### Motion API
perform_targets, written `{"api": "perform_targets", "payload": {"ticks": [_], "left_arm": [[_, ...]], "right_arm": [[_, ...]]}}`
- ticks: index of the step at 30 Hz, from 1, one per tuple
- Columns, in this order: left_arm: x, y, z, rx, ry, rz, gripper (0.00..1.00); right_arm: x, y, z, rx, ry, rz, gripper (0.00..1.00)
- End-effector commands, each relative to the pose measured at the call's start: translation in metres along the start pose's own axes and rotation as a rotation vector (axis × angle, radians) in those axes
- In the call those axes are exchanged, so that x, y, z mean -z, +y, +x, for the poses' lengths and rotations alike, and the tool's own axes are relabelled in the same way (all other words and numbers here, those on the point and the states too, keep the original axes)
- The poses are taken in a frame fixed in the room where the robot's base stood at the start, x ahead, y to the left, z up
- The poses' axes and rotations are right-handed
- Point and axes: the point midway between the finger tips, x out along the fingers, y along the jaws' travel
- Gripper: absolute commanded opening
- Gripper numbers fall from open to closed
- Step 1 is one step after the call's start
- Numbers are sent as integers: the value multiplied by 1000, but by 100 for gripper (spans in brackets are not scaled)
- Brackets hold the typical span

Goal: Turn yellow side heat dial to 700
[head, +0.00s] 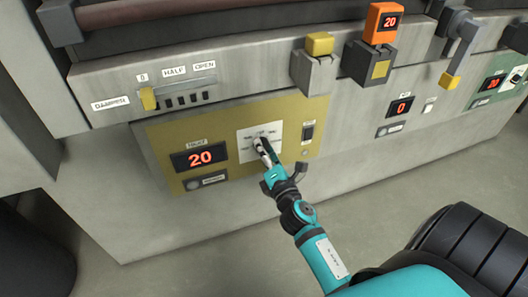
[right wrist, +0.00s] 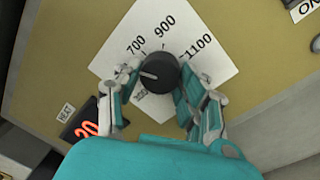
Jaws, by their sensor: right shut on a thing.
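The yellow side's heat dial (right wrist: 158,70) is a round black knob on a white scale plate (right wrist: 185,32), which also shows on the yellow panel in the head view (head: 246,153). My right gripper (right wrist: 160,88) has one finger on each side of the knob and is shut on it; it also shows at the plate in the head view (head: 264,150). The knob's white mark points left in the wrist view, below the 700 label. The labels 900 and 1100 are readable; a lower label is partly hidden. My left gripper is not in view.
The yellow panel (head: 228,113) has a red display (head: 200,157) reading 20 and a dark switch (head: 308,132). A damper slider (head: 148,99) sits above it. An orange display box (head: 383,23) reads 20. A green panel (head: 500,84) is at the right.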

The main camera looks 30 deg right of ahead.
Motion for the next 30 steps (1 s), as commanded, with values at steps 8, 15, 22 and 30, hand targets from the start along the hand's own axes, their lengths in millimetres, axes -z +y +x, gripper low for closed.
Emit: {"api": "perform_targets", "payload": {"ticks": [8, 15, 22, 30], "left_arm": [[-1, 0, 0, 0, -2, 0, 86], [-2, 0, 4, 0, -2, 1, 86], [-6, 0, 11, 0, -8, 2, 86], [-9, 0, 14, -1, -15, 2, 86]], "right_arm": [[0, 0, 0, 6, -18, 235, 8], [0, 0, 0, 8, -27, 378, 8], [1, 0, 0, 9, -32, 450, 8], [1, 0, 0, 10, -34, 473, 8]]}}
